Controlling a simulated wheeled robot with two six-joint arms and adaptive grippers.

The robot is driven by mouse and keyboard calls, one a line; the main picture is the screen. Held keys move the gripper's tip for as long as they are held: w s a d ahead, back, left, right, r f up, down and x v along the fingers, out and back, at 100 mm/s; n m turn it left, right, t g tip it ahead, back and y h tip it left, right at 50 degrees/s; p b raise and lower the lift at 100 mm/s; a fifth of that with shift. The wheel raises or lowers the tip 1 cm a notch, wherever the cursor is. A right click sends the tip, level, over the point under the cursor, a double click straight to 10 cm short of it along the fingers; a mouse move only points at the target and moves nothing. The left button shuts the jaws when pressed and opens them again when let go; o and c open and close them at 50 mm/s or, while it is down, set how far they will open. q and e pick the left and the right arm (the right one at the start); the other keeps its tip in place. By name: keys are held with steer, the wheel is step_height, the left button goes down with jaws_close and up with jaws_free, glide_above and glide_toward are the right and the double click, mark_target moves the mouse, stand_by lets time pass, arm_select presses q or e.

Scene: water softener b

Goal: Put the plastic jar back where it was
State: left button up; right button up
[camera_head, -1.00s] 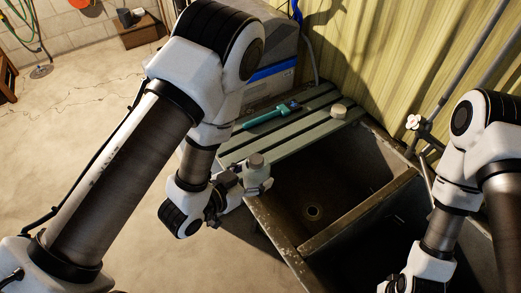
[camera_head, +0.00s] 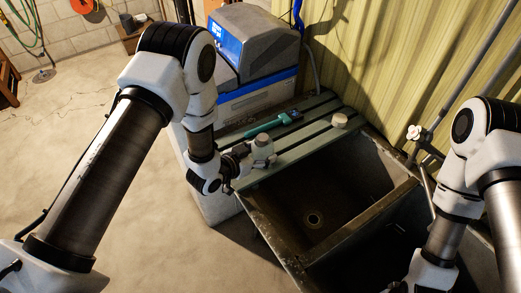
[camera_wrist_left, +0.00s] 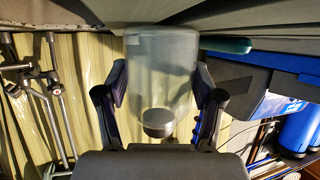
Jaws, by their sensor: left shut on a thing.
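The plastic jar (camera_head: 262,149) is pale and translucent with a grey cap. My left gripper (camera_head: 247,160) is shut on it at the left end of the slatted board (camera_head: 297,149). In the left wrist view the jar (camera_wrist_left: 160,72) sits between the two fingers (camera_wrist_left: 160,95), its cap towards the bottom of the picture. The jar looks upright in the head view. Whether its base touches the board, I cannot tell. My right arm is at the right edge; its fingers are out of view.
A teal wrench-like tool (camera_head: 272,126) and a small pale round lid (camera_head: 339,120) lie on the board. The grey and blue water softener (camera_head: 252,48) stands behind. A dark sink (camera_head: 322,192) opens in front. A tap (camera_head: 414,132) is at the right.

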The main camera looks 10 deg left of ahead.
arm_select(q)
steer(key=shift+s+f, duration=0.1)
steer(key=shift+f, duration=0.05)
steer(key=o, duration=1.3)
steer(key=shift+c, duration=0.2)
steer(key=shift+r, duration=0.35)
steer(key=b+v, duration=0.3)
steer(key=v, duration=0.8)
steer(key=shift+s+a, duration=0.25)
steer(key=s+a+f+n+g+y, duration=0.3)
steer(key=s+f+g, duration=0.2)
steer(key=s+f, duration=0.5)
steer(key=s+a+f+n+g+y, duration=0.3)
steer(key=s+f+g, duration=0.3)
steer(key=s+f, duration=0.4)
steer(key=s+a, duration=0.1)
steer(key=s, duration=0.2)
steer(key=shift+s+f+g+y, duration=0.25)
steer(key=shift+s+g+y, duration=0.05)
